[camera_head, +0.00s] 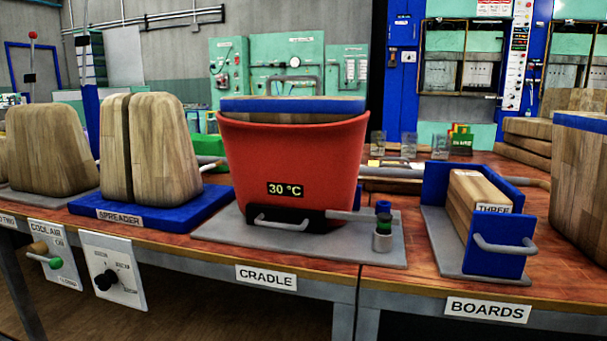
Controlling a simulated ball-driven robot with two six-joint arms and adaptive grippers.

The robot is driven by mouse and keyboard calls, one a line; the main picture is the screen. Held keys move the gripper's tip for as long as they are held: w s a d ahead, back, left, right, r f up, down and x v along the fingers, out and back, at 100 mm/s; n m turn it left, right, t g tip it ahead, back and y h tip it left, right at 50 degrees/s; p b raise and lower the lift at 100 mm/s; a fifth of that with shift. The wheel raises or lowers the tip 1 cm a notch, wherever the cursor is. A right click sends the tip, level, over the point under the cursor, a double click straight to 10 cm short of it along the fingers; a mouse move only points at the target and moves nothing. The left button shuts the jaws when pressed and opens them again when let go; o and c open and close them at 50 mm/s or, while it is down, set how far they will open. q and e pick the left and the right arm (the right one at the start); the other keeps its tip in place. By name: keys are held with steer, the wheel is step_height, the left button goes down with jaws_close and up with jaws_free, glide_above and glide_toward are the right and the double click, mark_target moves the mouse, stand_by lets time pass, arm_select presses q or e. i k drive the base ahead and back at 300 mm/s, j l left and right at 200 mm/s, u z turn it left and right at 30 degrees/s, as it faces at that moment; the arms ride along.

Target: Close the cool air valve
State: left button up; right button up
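The cool air valve panel (69,268) is a white plate on the table's front at the left edge. It reads COOL AIR, with ON near the top right and a small label at the bottom that seems to read CLOSED. A thin lever with a green grip (54,263) points right and slightly down, between the two labels. I cannot tell exactly how the lever's angle matches the labels. Neither of my grippers is in view.
A dial panel (112,270) with a black knob is just right of the valve. Above stand a blue SPREADER base (82,207) with wooden blocks and a red 30 °C bucket (290,165) on the CRADLE plate. A blue BOARDS holder (497,258) is at right. Space before the valve looks clear.

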mark_target(57, 263)
steer(key=u, duration=1.4)
